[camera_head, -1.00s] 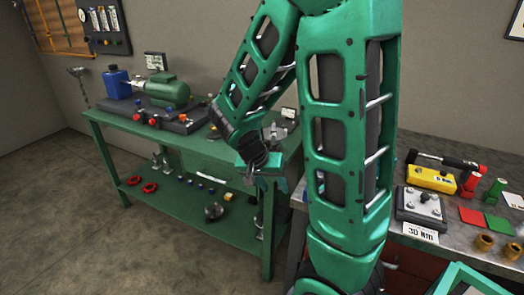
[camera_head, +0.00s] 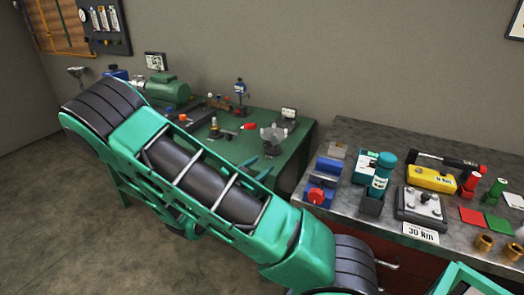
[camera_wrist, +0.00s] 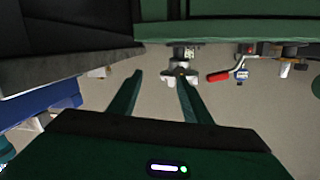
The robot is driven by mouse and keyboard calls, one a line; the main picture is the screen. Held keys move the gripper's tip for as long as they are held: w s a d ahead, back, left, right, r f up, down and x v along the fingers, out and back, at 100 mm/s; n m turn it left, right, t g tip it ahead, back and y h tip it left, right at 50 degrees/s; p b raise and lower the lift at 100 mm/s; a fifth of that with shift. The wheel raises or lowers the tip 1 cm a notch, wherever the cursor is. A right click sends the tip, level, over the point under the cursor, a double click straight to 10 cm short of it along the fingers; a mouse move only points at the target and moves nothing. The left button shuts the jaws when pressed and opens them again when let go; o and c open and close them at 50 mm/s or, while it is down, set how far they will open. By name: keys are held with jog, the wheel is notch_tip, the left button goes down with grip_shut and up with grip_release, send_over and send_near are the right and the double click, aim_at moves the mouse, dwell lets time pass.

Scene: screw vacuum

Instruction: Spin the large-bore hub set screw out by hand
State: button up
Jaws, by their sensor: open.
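A grey metal piece with several projections (camera_head: 273,136), probably the hub, stands on the right part of the green table (camera_head: 297,147). It also shows in the wrist view (camera_wrist: 180,72), where the scene looks upside down, beyond my fingertips and closer to the right finger. I cannot make out a set screw on it. My gripper (camera_wrist: 160,78) is open, its two dark green fingers apart with nothing seen between them. In the head view my arm hides most of the gripper and the front of the green table.
A red-handled tool (camera_head: 249,127) and a small blue-topped stand (camera_head: 240,90) are close to the metal piece. A green motor (camera_head: 167,92) is further left. The grey bench (camera_head: 345,133) at right holds a blue vise-like block (camera_head: 321,182), a teal tool and a yellow box (camera_head: 432,178).

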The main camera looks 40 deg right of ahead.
aim_at(266, 145)
jog(key=w+d, duration=0.2)
jog(key=w+d+t, duration=0.1)
jog(key=w+d, duration=0.1)
jog(key=d, duration=0.1)
jog(key=w+d+t, duration=0.1)
jog(key=w+d, duration=0.1)
jog(key=w, duration=0.1)
jog(key=shift+w+d+r+n+h, duration=0.1)
jog(key=shift+d+r+n+h, duration=0.2)
jog(key=shift+d+r, duration=0.05)
jog(key=c, duration=1)
